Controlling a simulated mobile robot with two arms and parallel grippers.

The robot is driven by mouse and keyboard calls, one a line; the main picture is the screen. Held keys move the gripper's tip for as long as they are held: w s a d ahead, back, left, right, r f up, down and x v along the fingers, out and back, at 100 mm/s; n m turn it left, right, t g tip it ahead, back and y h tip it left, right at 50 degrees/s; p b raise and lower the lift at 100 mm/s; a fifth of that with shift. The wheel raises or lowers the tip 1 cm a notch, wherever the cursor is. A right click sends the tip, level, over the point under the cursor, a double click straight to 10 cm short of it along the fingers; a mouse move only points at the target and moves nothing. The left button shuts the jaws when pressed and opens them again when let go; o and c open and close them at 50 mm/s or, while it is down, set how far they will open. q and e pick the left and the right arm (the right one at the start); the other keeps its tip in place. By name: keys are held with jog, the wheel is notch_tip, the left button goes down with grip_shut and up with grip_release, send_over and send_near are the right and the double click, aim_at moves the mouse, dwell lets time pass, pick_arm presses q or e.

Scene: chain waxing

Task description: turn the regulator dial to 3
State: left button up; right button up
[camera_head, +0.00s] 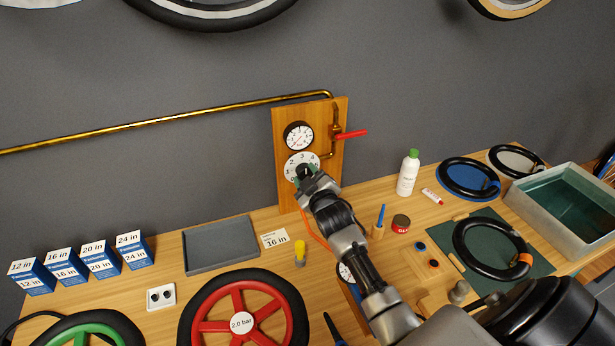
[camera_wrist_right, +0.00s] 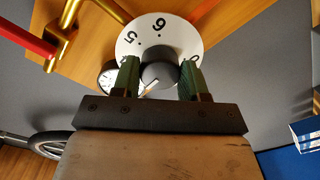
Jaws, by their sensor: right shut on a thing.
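The regulator dial (camera_head: 292,161) is a white numbered disc low on a wooden wall board (camera_head: 285,185). Its dark round knob (camera_wrist_right: 160,75) is between the two green fingers of my right gripper (camera_wrist_right: 161,80), which is shut on it. In the head view my right gripper (camera_head: 308,177) covers the lower part of the dial. The 5 and 6 show on the disc in the wrist view; the knob's light pointer mark faces lower left there. The number it points at is hidden. My left gripper is not in view.
A round pressure gauge (camera_head: 298,136) sits just above the dial. A red lever (camera_head: 352,134) on the brass pipe (camera_head: 180,122) sticks out to the right. Below are a grey tray (camera_head: 222,262), a red-spoked wheel (camera_head: 210,327) and a white bottle (camera_head: 407,176).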

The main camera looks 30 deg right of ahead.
jog(key=shift+f+m, duration=0.25)
jog(key=shift+m, duration=0.05)
jog(key=o, duration=0.7)
jog(key=shift+o, duration=1.1)
jog(key=shift+r, duration=0.15)
jog(key=b+v, duration=0.3)
jog(key=v, duration=0.8)
